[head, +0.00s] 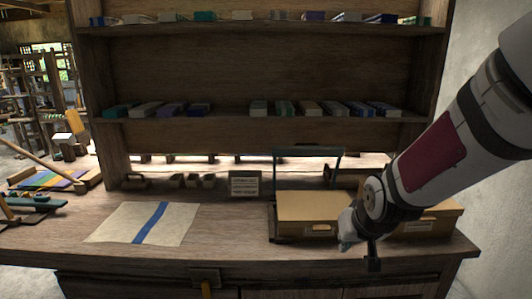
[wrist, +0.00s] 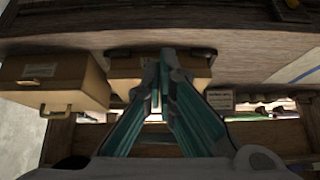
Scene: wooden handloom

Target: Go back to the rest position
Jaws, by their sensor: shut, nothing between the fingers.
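My gripper (wrist: 163,68) shows in the wrist view with its two greenish fingers drawn together at the tips and nothing between them. Behind the fingers in that view is a tan box (wrist: 122,67), partly hidden by them. In the head view my arm reaches in from the right. Its end is over the right part of the wooden bench, in front of two tan boxes, and hides part of them. The fingers themselves are hard to make out in the head view.
A left tan box (head: 305,211) and a right tan box (head: 435,222) sit on the bench (head: 225,255), with a dark metal frame (head: 276,180) by the left one. A cloth with a blue stripe (head: 115,222) lies at left. Shelves (head: 260,118) with folded textiles rise behind.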

